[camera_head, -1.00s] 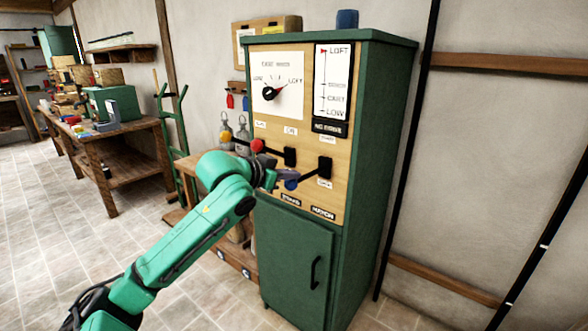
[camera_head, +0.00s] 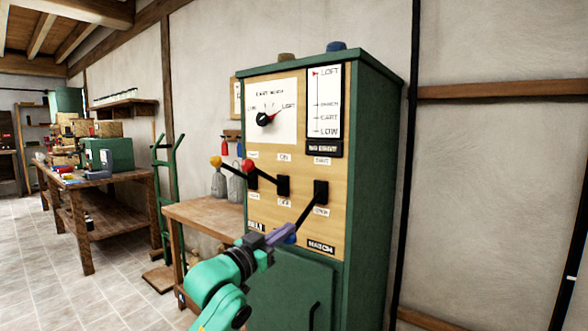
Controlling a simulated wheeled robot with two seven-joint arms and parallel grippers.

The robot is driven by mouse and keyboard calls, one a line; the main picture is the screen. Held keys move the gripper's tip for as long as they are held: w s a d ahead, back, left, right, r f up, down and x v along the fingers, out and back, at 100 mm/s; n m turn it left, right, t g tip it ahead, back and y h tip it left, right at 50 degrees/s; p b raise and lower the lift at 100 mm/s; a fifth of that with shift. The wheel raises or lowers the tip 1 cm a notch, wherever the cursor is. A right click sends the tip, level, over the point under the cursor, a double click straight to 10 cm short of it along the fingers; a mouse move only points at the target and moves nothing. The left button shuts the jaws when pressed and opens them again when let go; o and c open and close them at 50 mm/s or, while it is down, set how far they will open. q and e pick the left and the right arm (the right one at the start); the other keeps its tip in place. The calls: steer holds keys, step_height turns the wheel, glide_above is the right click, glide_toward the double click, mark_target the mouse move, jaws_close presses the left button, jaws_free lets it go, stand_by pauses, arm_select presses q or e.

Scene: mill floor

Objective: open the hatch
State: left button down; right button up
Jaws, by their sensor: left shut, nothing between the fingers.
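A green control cabinet (camera_head: 372,170) with a wooden panel stands ahead of me. Its right-hand lever has a black slot plate (camera_head: 320,191) above a label reading HATCH (camera_head: 321,247). This lever slants down toward me and ends in a blue knob (camera_head: 291,236). My left gripper (camera_head: 284,235) is shut and empty, its fingertips at the blue knob and partly covering it. I cannot tell whether they touch. Small labels above and below the slot are hard to read. My right gripper is out of view.
A red-knobbed lever (camera_head: 248,166) and a yellow-knobbed lever (camera_head: 216,161) stick out, raised, left of the hatch lever. A low wooden bench (camera_head: 205,213) adjoins the cabinet's left side. A green hand truck (camera_head: 168,190) and workbench (camera_head: 95,190) stand farther left.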

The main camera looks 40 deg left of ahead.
arm_select(q)
steer(key=shift+w+f+b, duration=0.2)
steer(key=shift+f+b, duration=0.15)
steer(key=shift+f, duration=0.35)
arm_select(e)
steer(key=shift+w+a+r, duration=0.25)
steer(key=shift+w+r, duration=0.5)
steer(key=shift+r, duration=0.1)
arm_select(q)
step_height(320, 180, up, 5)
steer(key=p, duration=0.5)
steer(key=s+f+b, duration=0.2)
steer(key=s, duration=0.7)
steer(key=shift+s+d+f, duration=0.2)
steer(key=shift+s+f, duration=0.05)
steer(key=shift+f, duration=0.15)
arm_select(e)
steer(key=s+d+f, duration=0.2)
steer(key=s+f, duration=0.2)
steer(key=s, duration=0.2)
